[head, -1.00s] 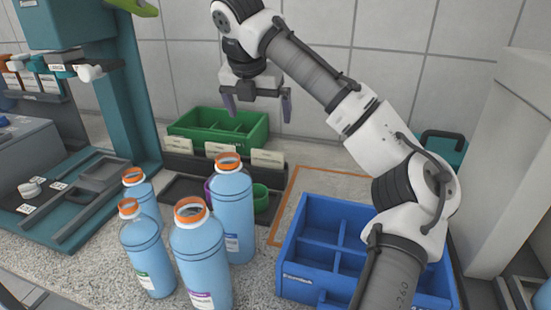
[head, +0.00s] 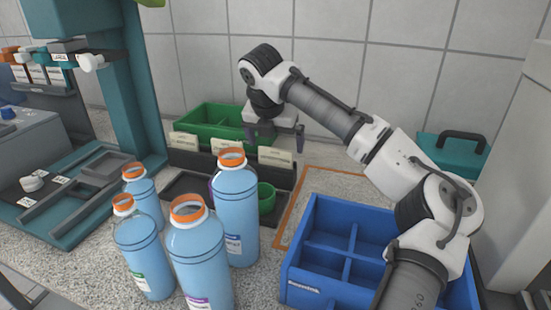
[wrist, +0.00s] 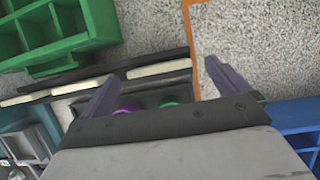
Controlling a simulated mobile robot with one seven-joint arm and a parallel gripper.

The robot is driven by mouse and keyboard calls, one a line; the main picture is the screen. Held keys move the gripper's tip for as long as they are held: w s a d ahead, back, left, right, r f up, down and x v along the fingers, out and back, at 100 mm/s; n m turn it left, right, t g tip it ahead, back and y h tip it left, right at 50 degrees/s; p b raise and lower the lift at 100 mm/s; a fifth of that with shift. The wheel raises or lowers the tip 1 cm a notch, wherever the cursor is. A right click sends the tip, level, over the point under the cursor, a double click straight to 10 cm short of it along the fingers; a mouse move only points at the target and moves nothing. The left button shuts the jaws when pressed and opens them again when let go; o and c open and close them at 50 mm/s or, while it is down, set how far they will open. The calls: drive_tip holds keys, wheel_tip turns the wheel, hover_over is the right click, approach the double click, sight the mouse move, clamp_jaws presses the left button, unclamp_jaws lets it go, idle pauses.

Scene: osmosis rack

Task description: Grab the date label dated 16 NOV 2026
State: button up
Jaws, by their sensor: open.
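Three pale date label cards stand in a row in a dark holder (head: 240,164) behind the bottles: a left card (head: 184,140), a middle card (head: 222,145) and a right card (head: 275,157). Their print is too small to read, so I cannot tell which is dated 16 NOV 2026. My gripper (head: 276,140) is open and empty, pointing down just above the right card. In the wrist view, the right card (wrist: 160,68) shows between the two spread fingers, apart from both. The middle card (wrist: 78,87) lies left of the left finger.
Several blue bottles with orange necks (head: 236,210) stand in front of the holder. A green divided bin (head: 190,120) is behind it. A blue divided crate (head: 330,285) is at right front. An orange-outlined patch of counter (head: 325,182) is clear.

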sight(275, 149)
drive_tip(key=shift+a+x, duration=0.1)
drive_tip(key=shift+x, duration=0.85)
drive_tip(key=shift+a+x, duration=0.15)
drive_tip(key=shift+x, duration=0.85)
drive_tip(key=shift+s, duration=0.1)
drive_tip(key=c, duration=0.9)
